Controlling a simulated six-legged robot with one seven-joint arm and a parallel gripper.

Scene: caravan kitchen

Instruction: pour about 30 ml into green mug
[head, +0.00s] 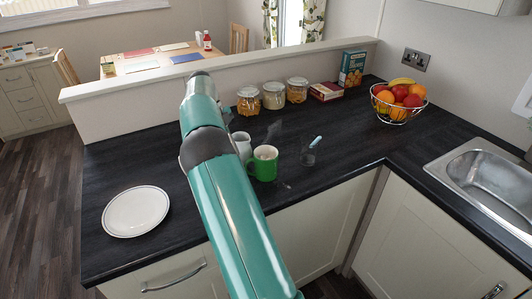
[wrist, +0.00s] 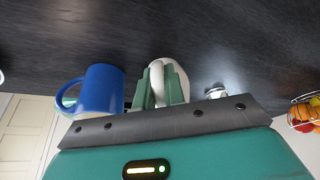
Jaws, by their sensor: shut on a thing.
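The green mug (head: 263,167) stands upright on the dark worktop just right of my arm in the head view; its inside looks pale, and I cannot tell any liquid level. A white jug (head: 242,146) shows partly behind it, beside my arm. In the wrist view my gripper (wrist: 161,86) is shut on the pale handle of a white vessel (wrist: 182,73), probably this jug. Its body is mostly hidden by the fingers. The gripper is hidden in the head view. A blue mug (wrist: 100,89) stands left of the fingers in the wrist view, with a green patch behind its handle.
A white plate (head: 136,211) lies at the left. Jars (head: 273,96), boxes (head: 351,69) and a fruit bowl (head: 398,101) line the back. Worktop around the plate is clear.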

